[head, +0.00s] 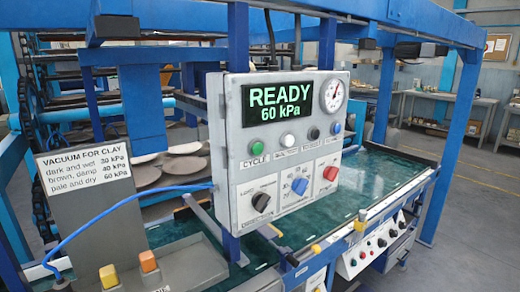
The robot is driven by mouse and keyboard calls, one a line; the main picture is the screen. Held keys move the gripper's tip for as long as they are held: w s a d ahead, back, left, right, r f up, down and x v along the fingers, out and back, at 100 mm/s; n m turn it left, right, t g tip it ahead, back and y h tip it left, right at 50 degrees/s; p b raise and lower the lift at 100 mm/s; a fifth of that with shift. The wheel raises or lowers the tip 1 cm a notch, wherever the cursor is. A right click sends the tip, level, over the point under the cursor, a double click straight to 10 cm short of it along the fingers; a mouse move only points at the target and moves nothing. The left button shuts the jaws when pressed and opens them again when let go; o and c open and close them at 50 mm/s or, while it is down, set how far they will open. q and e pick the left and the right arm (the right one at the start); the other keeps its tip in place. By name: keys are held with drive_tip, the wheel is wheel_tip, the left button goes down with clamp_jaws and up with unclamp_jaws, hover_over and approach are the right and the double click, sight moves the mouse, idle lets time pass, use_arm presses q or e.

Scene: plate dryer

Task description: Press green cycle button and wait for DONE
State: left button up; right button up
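The grey control box (225,185) stands at the middle of the head view. Its dark display (280,102) reads READY and 60 kPa in green letters. The green button (256,148) sits below the display's left side, above the label CYCLE. Nothing covers the button or touches it. Neither of my grippers can be made out in the head view.
The box also has a gauge (332,95), a black knob (262,201), a blue knob (300,187) and a red knob (331,173). A vacuum chart (85,172) stands left. A blue cable (110,213) and blue frame posts (237,40) flank the box.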

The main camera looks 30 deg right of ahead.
clamp_jaws()
idle(0.4)
idle(1.3)
